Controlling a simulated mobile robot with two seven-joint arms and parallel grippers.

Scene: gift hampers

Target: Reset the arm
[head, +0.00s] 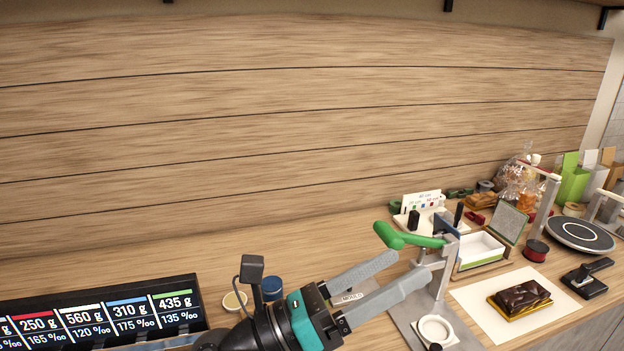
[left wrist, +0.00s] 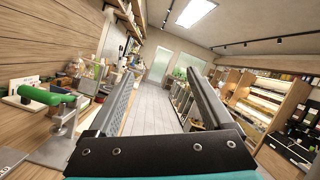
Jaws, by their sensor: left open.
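My left gripper (head: 386,283) reaches in from the bottom of the head view, above the counter. Its two grey fingers are apart with nothing between them. My right gripper is not in either view.
A brown glossy block (head: 519,298) lies on a white sheet (head: 474,297) at right. Farther right are a black round plate (head: 580,235) and a black tool (head: 587,279). A label display (head: 100,315) stands at lower left, with a blue-lidded jar (head: 272,287) nearby.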

